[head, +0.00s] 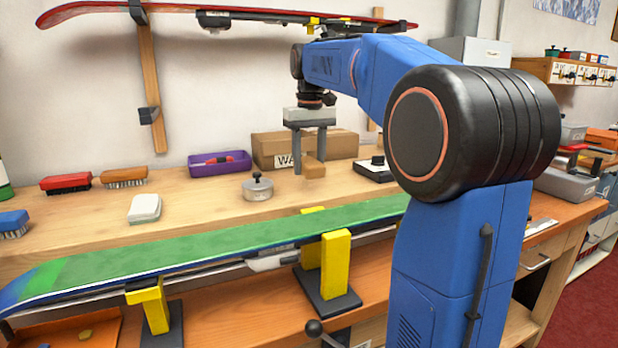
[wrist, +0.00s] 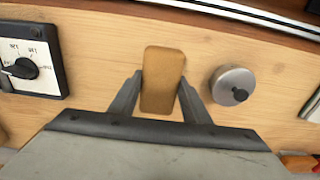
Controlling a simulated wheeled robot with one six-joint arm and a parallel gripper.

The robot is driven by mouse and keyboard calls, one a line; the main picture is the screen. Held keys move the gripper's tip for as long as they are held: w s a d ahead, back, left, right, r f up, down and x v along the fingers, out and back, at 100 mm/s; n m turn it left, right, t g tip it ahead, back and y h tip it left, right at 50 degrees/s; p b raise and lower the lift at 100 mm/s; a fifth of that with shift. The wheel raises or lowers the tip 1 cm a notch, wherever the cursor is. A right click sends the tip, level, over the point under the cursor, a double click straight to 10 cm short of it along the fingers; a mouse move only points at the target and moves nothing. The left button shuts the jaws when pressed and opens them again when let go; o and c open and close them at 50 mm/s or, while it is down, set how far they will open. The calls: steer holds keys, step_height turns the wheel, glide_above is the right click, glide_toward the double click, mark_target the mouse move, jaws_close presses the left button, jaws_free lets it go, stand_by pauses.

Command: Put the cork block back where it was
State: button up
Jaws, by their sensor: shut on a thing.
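The cork block (wrist: 161,80) is a brown, rounded rectangular block between the two fingers of my gripper (wrist: 162,92) in the wrist view. In the head view my gripper (head: 310,168) points down over the back of the bench, shut on the cork block (head: 314,170). The block is in front of the cardboard box. I cannot tell whether its underside touches the bench top or hangs just above it.
A cardboard box (head: 270,147) stands behind the gripper. A grey round weight with a black knob (head: 258,188) is left of it, a black dial unit (head: 376,169) right. A purple tray (head: 219,165), brushes and a white block (head: 145,208) lie further left. A green ski (head: 200,245) lies in front.

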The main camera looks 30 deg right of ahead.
mark_target(309, 188)
steer(key=shift+f, duration=2)
steer(key=shift+f, duration=0.15)
steer(key=o, duration=1.1)
steer(key=shift+f, duration=0.15)
steer(key=shift+a+r, duration=0.1)
steer(key=shift+r, duration=0.45)
steer(key=r, duration=1.1)
steer(key=shift+s+r, duration=0.2)
steer(key=shift+r, duration=0.05)
